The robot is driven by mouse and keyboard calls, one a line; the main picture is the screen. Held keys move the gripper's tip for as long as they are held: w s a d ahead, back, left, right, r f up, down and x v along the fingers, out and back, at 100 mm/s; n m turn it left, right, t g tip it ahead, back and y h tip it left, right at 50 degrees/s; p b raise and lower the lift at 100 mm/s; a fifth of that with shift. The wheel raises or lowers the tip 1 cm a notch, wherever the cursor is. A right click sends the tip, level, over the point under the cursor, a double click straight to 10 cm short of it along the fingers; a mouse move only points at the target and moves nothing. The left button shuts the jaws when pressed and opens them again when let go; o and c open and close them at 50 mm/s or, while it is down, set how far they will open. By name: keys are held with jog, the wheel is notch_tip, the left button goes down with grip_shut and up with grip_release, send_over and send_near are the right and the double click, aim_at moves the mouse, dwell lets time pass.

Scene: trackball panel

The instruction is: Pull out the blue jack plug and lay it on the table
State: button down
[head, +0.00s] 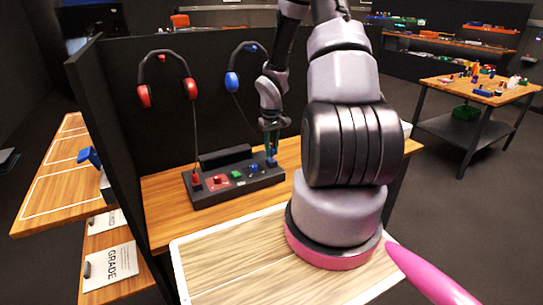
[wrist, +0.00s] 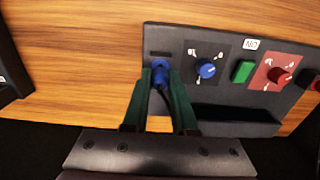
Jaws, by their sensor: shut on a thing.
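The blue jack plug (wrist: 160,76) is at one end of the dark control panel (wrist: 215,117), and a dark cable runs from it. In the head view the plug (head: 271,162) is at the panel's right end. It appears to be seated in the panel. My gripper (wrist: 160,88) is shut on the plug, with one dark green finger on each side of it. In the head view my gripper (head: 271,145) points down over the panel's right end. The plug's tip and its socket are hidden. The wooden table (head: 160,225) has bare room in front of the panel.
The panel carries a blue knob (wrist: 206,69), a green button (wrist: 243,71), a red knob (wrist: 281,75) and a red plug (head: 195,180). Red headphones (head: 166,78) and blue headphones (head: 232,82) hang on the black wall behind. A pale board (head: 230,275) lies in front.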

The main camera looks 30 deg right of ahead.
aim_at(272, 146)
jog(key=shift+r, duration=2.2)
